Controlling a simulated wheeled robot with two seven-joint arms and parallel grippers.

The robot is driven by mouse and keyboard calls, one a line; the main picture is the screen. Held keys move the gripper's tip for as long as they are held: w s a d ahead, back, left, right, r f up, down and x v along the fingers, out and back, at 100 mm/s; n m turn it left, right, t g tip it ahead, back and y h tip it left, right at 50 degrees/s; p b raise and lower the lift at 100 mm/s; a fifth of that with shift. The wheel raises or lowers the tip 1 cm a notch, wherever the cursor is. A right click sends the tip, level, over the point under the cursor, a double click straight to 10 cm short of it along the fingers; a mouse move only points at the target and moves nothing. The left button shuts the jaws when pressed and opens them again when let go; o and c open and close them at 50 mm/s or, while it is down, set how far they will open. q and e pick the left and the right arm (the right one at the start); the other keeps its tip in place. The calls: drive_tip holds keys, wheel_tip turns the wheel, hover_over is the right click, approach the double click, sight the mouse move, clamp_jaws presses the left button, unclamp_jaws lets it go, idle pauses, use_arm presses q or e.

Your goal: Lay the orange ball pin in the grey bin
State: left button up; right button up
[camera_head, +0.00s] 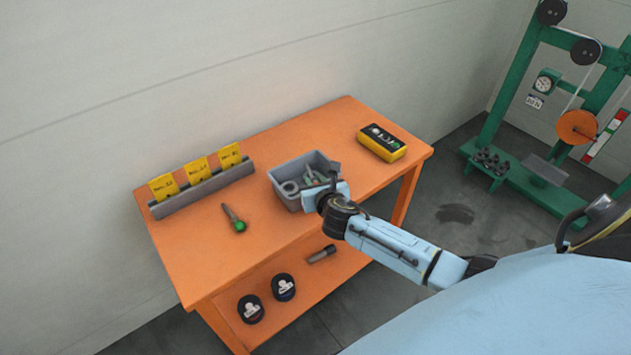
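The grey bin (276,182) stands on the orange table, with a grey ring and other small grey and greenish parts in it. My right gripper (322,181) is at the bin's right side, over its rim. Its fingers are too small and overlapped to tell whether they are open or hold anything. I cannot make out an orange ball pin; it may be hidden by my gripper or in the bin. A pin with a green ball (239,226) lies on the table left of the bin. My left gripper is not in view.
A grey rack with yellow cards (205,189) stands along the table's back left. A yellow and black device (381,143) lies at the right. Two black labelled discs and a dark cylinder (321,254) lie on the lower shelf. A green machine (510,95) stands beyond.

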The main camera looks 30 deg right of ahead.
drive_tip(key=o, duration=0.5)
drive_tip(key=shift+c, duration=0.2)
drive_tip(key=shift+r, duration=0.25)
drive_tip(key=shift+r+p, duration=0.45)
drive_tip(key=shift+r, duration=0.05)
drive_tip(key=p+v, duration=0.1)
drive_tip(key=v, duration=1.1)
drive_tip(key=shift+p, duration=0.4)
drive_tip(key=shift+f, duration=0.1)
